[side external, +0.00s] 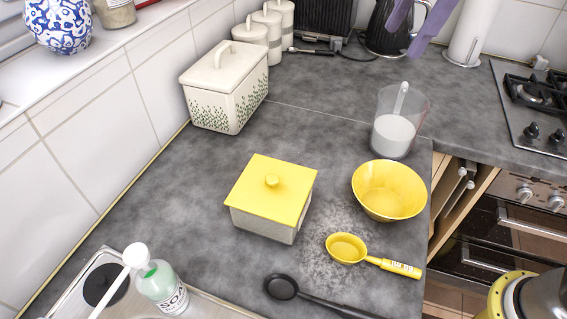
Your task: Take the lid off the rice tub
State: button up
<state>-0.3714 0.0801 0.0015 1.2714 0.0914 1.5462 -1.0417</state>
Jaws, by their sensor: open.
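A square tub (262,222) with pale speckled sides stands upright in the middle of the counter; I take it for the rice tub. Its flat yellow lid (290,190) with a round knob lies on top and covers the opening, so the inside is hidden. Two lavender fingers at the top edge, in front of the kettle, appear to be my gripper (404,41). They are apart with nothing between them, well up and to the right of the tub. The rest of the gripper is out of frame.
A yellow bowl (389,203), a yellow measuring scoop (346,248) and a black ladle (282,287) lie near the tub. A clear jug (390,142) of white contents stands behind. A cream lidded box (214,102) and soap bottle (163,287) flank the left.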

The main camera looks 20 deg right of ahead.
jog(key=w+a+f+n+g, duration=0.1)
jog(key=w+a+f+n, duration=0.15)
jog(key=a, duration=0.35)
jog(key=w+a+f+n+g, duration=0.1)
jog(key=w+a+f, duration=0.15)
jog(key=a, duration=0.35)
send_near(272, 178)
jog(key=shift+n+h, duration=0.25)
jog(key=shift+h, duration=0.05)
jog(key=f, duration=0.3)
jog(key=a+f, duration=0.1)
jog(key=f, duration=0.4)
jog(key=shift+w+a+f, duration=0.1)
jog(key=shift+a+f, duration=0.15)
jog(key=shift+f, duration=0.05)
grip_shut()
